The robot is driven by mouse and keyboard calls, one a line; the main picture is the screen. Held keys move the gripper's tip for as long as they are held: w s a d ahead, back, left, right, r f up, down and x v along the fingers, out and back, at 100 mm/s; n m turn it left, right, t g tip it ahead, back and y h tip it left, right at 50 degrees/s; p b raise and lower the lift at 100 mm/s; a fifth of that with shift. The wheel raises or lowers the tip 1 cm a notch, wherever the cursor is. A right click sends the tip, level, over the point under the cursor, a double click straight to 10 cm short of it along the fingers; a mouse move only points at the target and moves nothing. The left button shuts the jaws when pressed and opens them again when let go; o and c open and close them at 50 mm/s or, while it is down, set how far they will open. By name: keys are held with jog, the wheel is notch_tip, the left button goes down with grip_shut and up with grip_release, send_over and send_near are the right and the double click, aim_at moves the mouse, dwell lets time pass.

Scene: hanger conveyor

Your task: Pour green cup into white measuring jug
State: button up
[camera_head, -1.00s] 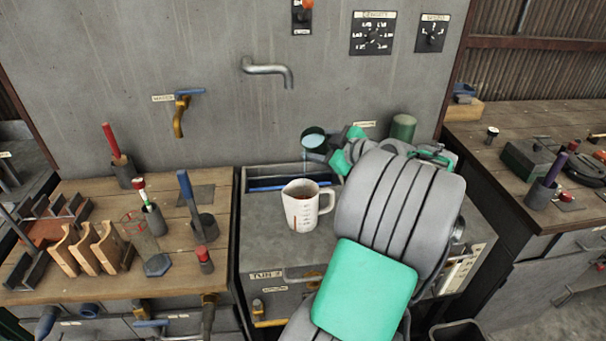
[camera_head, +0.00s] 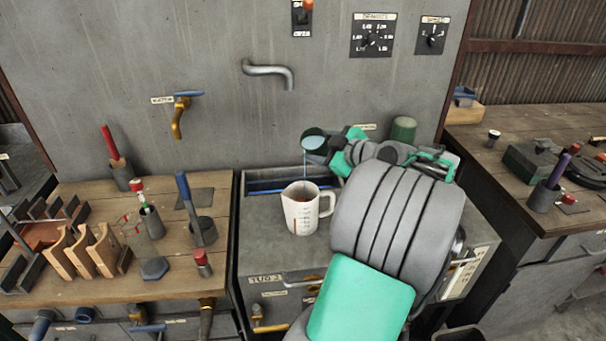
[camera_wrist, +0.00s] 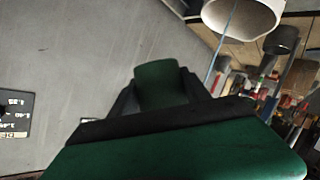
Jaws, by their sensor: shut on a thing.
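My gripper (camera_head: 336,152) is shut on the green cup (camera_head: 315,142) and holds it tipped, its mouth toward the left, above and behind the white measuring jug. A thin pale blue stream (camera_head: 305,165) falls from the cup's lip toward the jug's mouth. The white measuring jug (camera_head: 300,213) stands upright on the grey worktop, handle to the right, with red marks on its side. In the wrist view the jug's rim (camera_wrist: 243,15) is at the top right, with the stream crossing in front of it. The level in the jug is unclear.
A sunken basin (camera_head: 262,186) lies behind the jug, with a grey spout (camera_head: 268,69) on the wall above. A green cylinder (camera_head: 403,129) stands behind my arm. The left bench (camera_head: 115,278) holds wooden racks and upright tools. The worktop left of the jug is clear.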

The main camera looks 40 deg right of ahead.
jog(key=shift+d+n+t+h+b, duration=0.1)
jog(key=shift+n+t+h+b, duration=0.45)
jog(key=shift+b, duration=2.85)
jog(key=shift+f+n+h+b, duration=0.1)
jog(key=shift+n+h+b, duration=0.35)
jog(key=shift+n+b, duration=2.85)
dwell(1.3)
